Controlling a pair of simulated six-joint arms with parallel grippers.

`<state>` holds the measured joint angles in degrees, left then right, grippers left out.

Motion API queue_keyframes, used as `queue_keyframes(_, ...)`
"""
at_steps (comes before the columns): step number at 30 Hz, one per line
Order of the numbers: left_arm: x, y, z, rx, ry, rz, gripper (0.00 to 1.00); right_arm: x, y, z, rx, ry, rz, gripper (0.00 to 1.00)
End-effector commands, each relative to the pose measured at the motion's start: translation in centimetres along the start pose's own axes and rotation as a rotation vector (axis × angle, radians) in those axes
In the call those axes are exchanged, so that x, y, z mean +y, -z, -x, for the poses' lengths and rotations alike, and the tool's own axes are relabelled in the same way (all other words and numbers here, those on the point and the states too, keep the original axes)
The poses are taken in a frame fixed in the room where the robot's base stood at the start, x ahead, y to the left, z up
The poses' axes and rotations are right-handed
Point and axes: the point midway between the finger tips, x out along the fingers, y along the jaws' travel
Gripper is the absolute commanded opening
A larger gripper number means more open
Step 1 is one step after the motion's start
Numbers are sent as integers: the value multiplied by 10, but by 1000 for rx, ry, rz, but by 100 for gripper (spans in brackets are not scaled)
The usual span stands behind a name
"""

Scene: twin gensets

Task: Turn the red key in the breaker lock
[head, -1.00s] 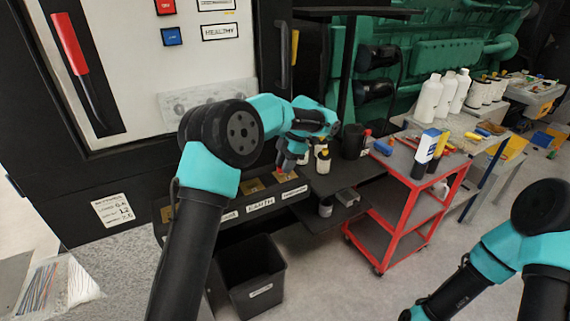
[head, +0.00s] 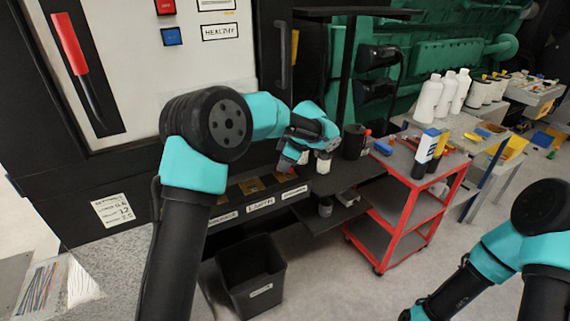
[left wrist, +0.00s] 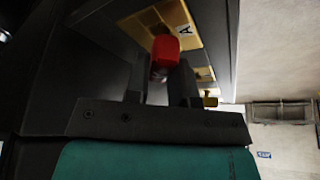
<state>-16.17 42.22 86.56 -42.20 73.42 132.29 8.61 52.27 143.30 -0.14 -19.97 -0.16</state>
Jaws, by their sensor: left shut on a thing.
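My left gripper (head: 288,163) reaches down to the row of gold plates on the black ledge in the head view. In the left wrist view its jaws (left wrist: 162,84) are shut on the red key (left wrist: 165,52). The key's red head stands between the dark fingers, in front of a yellow lock plate (left wrist: 191,30) marked with an "A" label. The fingers and the key's own body hide where it meets the lock. In the head view the key is too small and covered to make out clearly. My right gripper is out of view; only part of that arm shows.
The pale cabinet (head: 150,60) stands behind my left arm. Labels, including "EARTH", run along the ledge front. A black bin (head: 252,275) stands below. A small bottle (head: 323,164) stands right of the left gripper, and a red cart (head: 410,205) further right.

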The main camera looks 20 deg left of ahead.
Motion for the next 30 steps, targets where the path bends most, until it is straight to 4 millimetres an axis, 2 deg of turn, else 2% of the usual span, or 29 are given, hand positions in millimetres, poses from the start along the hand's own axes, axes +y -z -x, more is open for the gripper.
queue_keyframes(12,-1,1,0,1,-211,-500,0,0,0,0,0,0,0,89)
queue_keyframes(21,0,1,0,0,-343,-811,0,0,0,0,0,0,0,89)
queue_keyframes(30,0,0,0,0,-363,-857,0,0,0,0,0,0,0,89)
